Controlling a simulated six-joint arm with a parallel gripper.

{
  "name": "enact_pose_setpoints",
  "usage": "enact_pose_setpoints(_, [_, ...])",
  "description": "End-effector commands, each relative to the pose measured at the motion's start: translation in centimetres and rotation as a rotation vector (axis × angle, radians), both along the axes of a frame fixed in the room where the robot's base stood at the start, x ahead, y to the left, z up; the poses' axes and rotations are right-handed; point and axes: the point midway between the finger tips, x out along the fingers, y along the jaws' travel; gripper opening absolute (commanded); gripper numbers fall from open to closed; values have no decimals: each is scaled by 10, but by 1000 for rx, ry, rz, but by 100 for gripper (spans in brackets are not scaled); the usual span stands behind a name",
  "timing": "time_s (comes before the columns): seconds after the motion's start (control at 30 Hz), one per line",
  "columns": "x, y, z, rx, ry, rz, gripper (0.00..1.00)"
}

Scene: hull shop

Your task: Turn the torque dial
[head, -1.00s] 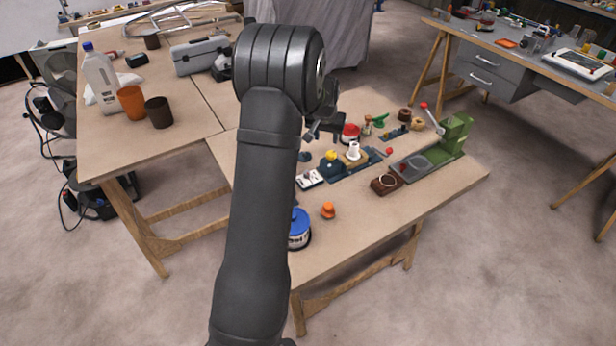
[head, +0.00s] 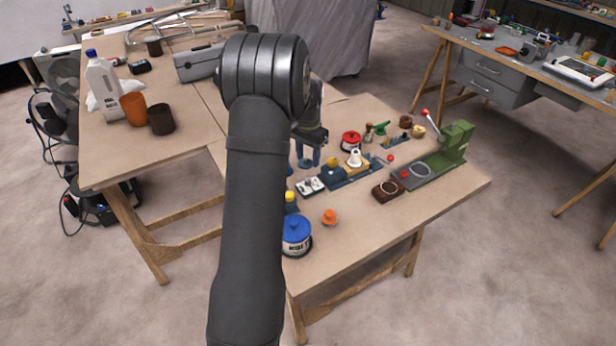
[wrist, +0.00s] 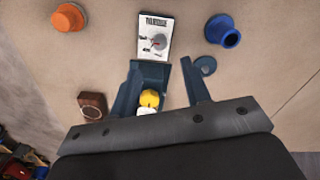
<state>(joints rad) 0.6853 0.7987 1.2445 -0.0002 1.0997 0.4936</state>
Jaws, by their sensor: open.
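A small white plate with printed lettering and a round grey dial (wrist: 158,42) lies on the bench at the top middle of the wrist view. In the head view this dial plate (head: 310,185) lies left of a blue fixture. The dial's pointer is too small to read. My gripper (wrist: 160,65) is open, its two dark blue fingers spread and empty. The fingers appear just short of the plate in the wrist view, apart from the dial. In the head view my gripper (head: 308,162) hangs above the bench behind the plate, pointing down, partly hidden by my arm.
The blue fixture (head: 345,178) with yellow and white parts stands right of the plate. A blue cup (wrist: 222,30) and an orange knob (wrist: 69,17) flank the plate. The bench front is mostly clear.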

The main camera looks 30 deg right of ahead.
Motion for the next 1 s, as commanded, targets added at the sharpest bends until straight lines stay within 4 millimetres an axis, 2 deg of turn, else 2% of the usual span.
enact_pose_setpoints(0.03, [-1, 0, -13, 2, 3, 0, 43])
enact_pose_setpoints(0.2, [0, 0, -49, 2, 2, 0, 43])
enact_pose_setpoints(0.4, [0, 0, -78, 1, 1, 0, 43])
enact_pose_setpoints(0.6, [0, 0, -89, -1, -1, 1, 43])
enact_pose_setpoints(0.87, [0, 0, -90, -1, -2, 1, 43])
enact_pose_setpoints(1.0, [0, 0, -90, -1, -1, 1, 16])
